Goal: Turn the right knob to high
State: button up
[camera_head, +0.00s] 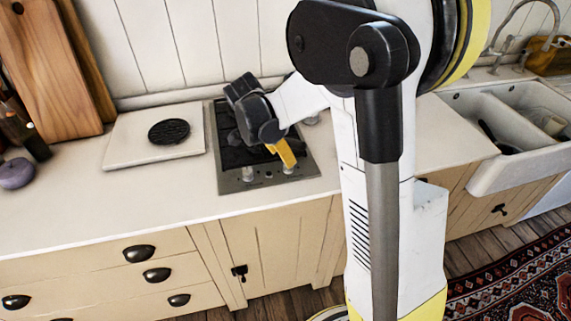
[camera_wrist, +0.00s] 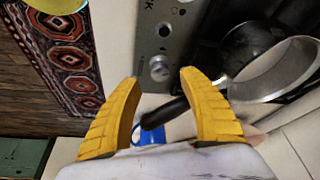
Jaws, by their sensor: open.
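The hob (camera_head: 232,182) is set in the counter, with two knobs along its steel front strip. The right knob (camera_head: 288,170) is partly overlapped by my gripper (camera_head: 284,154), whose yellow fingers point down at it. In the wrist view, my gripper (camera_wrist: 160,76) is open and empty. The right knob (camera_wrist: 159,68) shows just beyond and between the fingertips; contact cannot be made out. Its setting is not readable. The left knob (camera_wrist: 163,30) lies above it in that view, and in the head view it is clear of the gripper (camera_head: 248,174).
A metal pan (camera_wrist: 280,72) sits on the hob near the right finger. A black handle (camera_wrist: 166,113) and a blue item (camera_wrist: 150,134) show between the fingers. A white board (camera_head: 125,148) with a black trivet (camera_head: 169,131) lies left of the hob; the sink (camera_head: 520,165) is right.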

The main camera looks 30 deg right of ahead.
jog(key=b+x, duration=0.1)
jog(key=x, duration=0.3)
jog(key=shift+f, duration=0.3)
grip_shut()
